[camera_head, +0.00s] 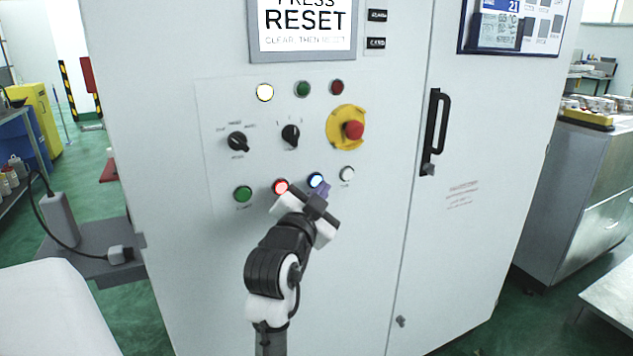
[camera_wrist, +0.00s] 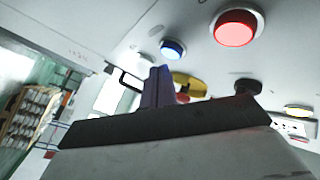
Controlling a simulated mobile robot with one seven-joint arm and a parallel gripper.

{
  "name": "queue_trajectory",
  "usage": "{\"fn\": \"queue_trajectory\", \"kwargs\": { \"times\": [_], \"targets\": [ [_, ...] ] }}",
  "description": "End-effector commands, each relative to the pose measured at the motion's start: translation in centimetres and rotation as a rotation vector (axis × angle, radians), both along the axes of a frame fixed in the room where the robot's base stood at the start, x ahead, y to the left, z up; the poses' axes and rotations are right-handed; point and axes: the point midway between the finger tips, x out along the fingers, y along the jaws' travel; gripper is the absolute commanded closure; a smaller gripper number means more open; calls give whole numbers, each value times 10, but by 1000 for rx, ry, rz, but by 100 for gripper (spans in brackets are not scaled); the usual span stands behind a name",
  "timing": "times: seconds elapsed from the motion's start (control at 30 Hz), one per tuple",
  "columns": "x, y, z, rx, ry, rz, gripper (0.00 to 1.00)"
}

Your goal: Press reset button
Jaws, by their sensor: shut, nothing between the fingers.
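A white control cabinet carries a lower row of buttons: a green one (camera_head: 243,193), a lit red one (camera_head: 281,187), a lit blue one (camera_head: 316,180) and a white one (camera_head: 347,173). Their small labels are not readable, so I cannot tell by text which is reset. My gripper (camera_head: 322,190) is shut and empty, just below the blue button in the head view. In the wrist view the shut fingers (camera_wrist: 158,84) point toward the panel, with the blue button (camera_wrist: 173,48) just beyond their tips and the red button (camera_wrist: 237,28) to the right. Contact is not visible.
Above the row are a red emergency stop (camera_head: 353,130) on a yellow plate, two black rotary switches (camera_head: 237,141) and a row of lamps. A sign (camera_head: 305,24) reads "PRESS RESET". A black door handle (camera_head: 436,130) sticks out at the right.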

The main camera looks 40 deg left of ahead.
Motion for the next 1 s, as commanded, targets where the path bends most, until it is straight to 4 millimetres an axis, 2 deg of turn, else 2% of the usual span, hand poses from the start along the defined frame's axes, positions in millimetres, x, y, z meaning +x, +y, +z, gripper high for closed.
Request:
{"fn": "queue_trajectory", "kwargs": {
  "times": [1.0],
  "targets": [
    [5,11,0,0,0,0,100]
  ]
}}
